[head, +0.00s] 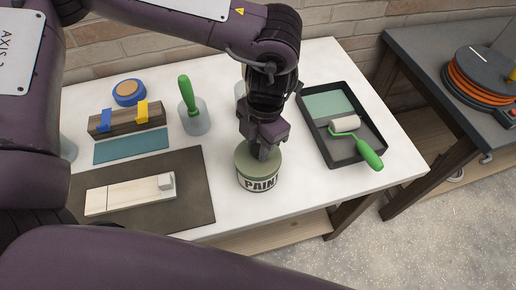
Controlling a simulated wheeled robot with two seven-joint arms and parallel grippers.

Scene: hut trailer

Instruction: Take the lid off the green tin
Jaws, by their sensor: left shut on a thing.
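The green tin (259,184) stands upright on the white table, with a light band that reads PAINT. Its green lid (245,164) is on top, level with the tin; I cannot tell whether it is seated or slightly raised. My left gripper (264,153) points down onto the top of the lid and is shut on it. The gripper hides the middle of the lid and the exact grip. My right gripper is not in view.
A black paint tray (312,131) with a green-handled roller (356,137) lies to the right. A cup (195,122) with a green-handled tool, a wooden block (127,124) and a brown mat (190,187) are to the left.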

